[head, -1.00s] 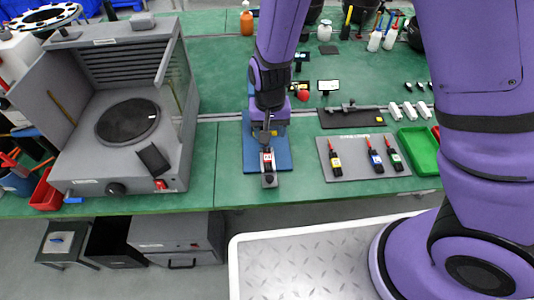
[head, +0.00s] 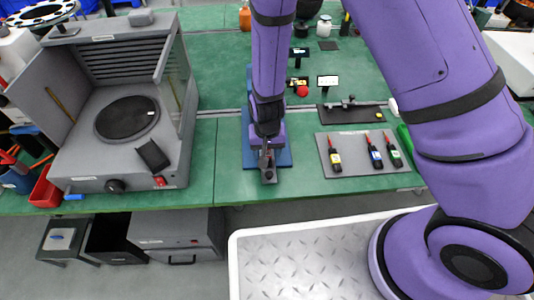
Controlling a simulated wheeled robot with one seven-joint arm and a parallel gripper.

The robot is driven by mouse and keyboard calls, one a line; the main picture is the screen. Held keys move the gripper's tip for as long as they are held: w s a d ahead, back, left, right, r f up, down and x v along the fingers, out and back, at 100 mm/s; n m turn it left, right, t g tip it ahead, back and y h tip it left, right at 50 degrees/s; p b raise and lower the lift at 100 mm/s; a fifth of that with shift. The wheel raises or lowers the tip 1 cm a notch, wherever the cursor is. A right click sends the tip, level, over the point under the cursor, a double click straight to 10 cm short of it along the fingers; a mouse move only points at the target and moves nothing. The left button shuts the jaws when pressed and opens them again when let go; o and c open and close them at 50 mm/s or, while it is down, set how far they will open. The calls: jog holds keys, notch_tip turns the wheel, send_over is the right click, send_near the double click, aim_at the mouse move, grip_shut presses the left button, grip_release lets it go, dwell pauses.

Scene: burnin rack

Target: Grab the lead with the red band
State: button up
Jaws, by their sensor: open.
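My gripper (head: 267,148) is open and points down over a small grey fixture (head: 269,176) on a blue mat (head: 284,158), near the bench's front edge. No red band shows clearly now. The spot on the fixture where a small red-and-white mark showed earlier is covered by my gripper. I cannot tell whether the fingers are around anything. To the right, three black leads with red tips lie on a grey mat (head: 328,170): one with a yellow band (head: 336,158), one with a blue band (head: 376,157) and one with a green band (head: 395,157).
A grey hooded cabinet with a round black plate (head: 127,118) stands on the left of the green bench. A black tray with a metal tool (head: 352,106) and small displays (head: 328,81) lie behind. My arm hides part of the right side. Bare bench lies between cabinet and blue mat.

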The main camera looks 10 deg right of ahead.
jog(key=shift+f, duration=0.2)
jog(key=c, duration=1)
jog(key=shift+r, duration=0.15)
